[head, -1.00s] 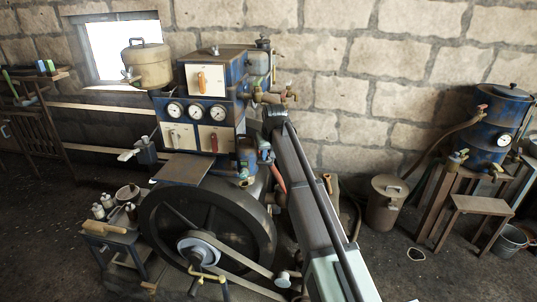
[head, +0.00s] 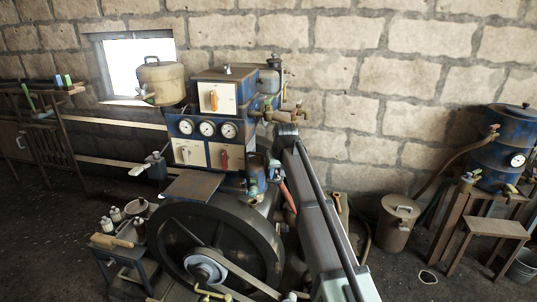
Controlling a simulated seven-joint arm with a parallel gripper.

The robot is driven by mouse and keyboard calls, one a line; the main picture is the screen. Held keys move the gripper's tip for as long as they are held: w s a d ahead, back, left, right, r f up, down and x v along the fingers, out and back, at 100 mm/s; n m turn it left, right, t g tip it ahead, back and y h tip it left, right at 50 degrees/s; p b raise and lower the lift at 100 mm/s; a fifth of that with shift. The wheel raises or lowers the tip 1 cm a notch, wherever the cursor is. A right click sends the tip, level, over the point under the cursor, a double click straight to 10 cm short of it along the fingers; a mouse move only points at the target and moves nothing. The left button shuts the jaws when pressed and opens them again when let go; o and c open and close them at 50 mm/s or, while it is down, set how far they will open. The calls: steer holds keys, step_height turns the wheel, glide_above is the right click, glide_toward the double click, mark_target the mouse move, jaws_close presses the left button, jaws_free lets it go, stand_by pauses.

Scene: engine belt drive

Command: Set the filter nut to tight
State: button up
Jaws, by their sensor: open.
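The engine is a blue-framed machine with a control panel (head: 207,129) of dials and levers above a large dark flywheel (head: 170,245). A small blue cylinder (head: 257,168) with brass fittings stands right of the panel, partly beside my arm. I cannot tell whether it is the filter, and I cannot make out the filter nut or its setting. My grey arm reaches up from the bottom edge to the engine's right side. I cannot make out my gripper's fingers; the arm's end is at or behind the engine's right side.
Brass taps (head: 291,110) stick out from the engine's upper right. A side table (head: 120,251) with small bottles stands at the lower left. A lidded can (head: 398,221), a blue drum (head: 503,148) on a wooden stand and a stool (head: 494,229) are at the right. The floor between is mostly clear.

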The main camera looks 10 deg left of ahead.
steer(key=shift+w+d+n+y, duration=0.1)
steer(key=shift+n+y, duration=0.3)
steer(key=shift+n, duration=0.8)
steer(key=w+v, duration=0.1)
steer(key=v, duration=1.3)
steer(key=s+a+r+m+t+y, duration=0.1)
steer(key=a+r+m+y, duration=0.3)
steer(key=m, duration=0.6)
steer(key=s+a+r+m+t+y, duration=0.1)
steer(key=s+a+r+m+y, duration=0.1)
steer(key=a+m+y, duration=0.4)
steer(key=shift+s+a+r+m+y, duration=0.25)
steer(key=shift+r+m+y, duration=0.45)
steer(key=shift+m, duration=1.3)
steer(key=shift+r, duration=0.2)
